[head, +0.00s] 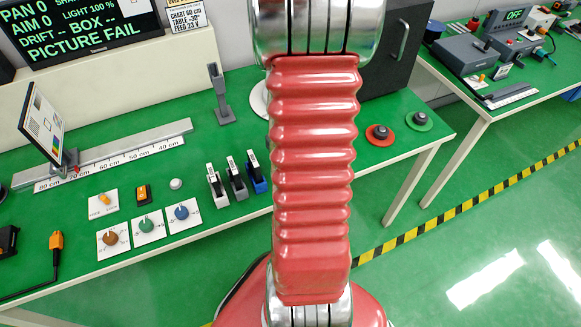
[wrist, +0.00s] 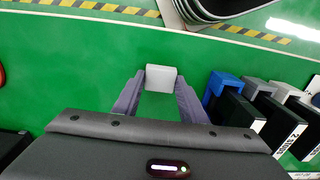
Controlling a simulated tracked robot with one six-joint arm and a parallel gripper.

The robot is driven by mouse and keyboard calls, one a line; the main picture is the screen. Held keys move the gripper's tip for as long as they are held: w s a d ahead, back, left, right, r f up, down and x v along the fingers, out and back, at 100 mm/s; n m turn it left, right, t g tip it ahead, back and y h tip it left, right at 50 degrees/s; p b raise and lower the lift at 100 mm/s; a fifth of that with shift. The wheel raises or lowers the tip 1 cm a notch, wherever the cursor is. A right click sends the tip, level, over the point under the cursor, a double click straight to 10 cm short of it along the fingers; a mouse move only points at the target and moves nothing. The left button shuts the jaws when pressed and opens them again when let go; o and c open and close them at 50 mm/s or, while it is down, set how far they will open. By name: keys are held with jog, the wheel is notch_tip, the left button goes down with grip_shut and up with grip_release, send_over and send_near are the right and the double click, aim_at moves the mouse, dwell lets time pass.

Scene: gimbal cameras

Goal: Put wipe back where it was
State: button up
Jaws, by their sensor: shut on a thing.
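My gripper (wrist: 161,86) shows in the wrist view, its two grey-purple fingers shut on a pale grey-white block (wrist: 161,74), which seems to be the wipe. The block sits at the fingertips, with green surface behind it. I cannot tell whether it touches that surface. In the head view my red arm hides the gripper and the block. A pale round disc (head: 258,101) on the green bench is partly hidden behind my arm there; I cannot tell what it is.
A blue lever switch (wrist: 222,88) stands right of the fingers in the wrist view, with other levers beyond. In the head view, knobs (head: 146,224), a ruler rail (head: 120,150) and a grey post (head: 218,92) occupy the bench (head: 200,140). A dark cabinet (head: 395,50) stands behind.

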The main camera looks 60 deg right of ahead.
jog(key=o, duration=0.9)
jog(key=shift+o, duration=0.2)
notch_tip(320, 180, up, 12)
dwell(0.4)
dwell(0.6)
jog(key=w+a+r+n+t, duration=0.1)
jog(key=w+a+r, duration=0.15)
jog(key=a, duration=0.25)
jog(key=w+a+r+n+h, duration=0.1)
jog(key=a+r, duration=0.2)
jog(key=a, duration=0.2)
jog(key=w+a+r+n+t, duration=0.1)
jog(key=w+a+r, duration=0.15)
jog(key=a, duration=0.25)
jog(key=s+a+r+n+t, duration=0.1)
jog(key=a+r, duration=0.2)
jog(key=a, duration=0.5)
jog(key=s+a+r+n+t+y, duration=0.1)
jog(key=s+a+r+n+t, duration=0.1)
jog(key=a, duration=0.6)
jog(key=shift+s+a+r+t, duration=0.2)
jog(key=shift+r+t, duration=0.1)
jog(key=shift+r, duration=0.3)
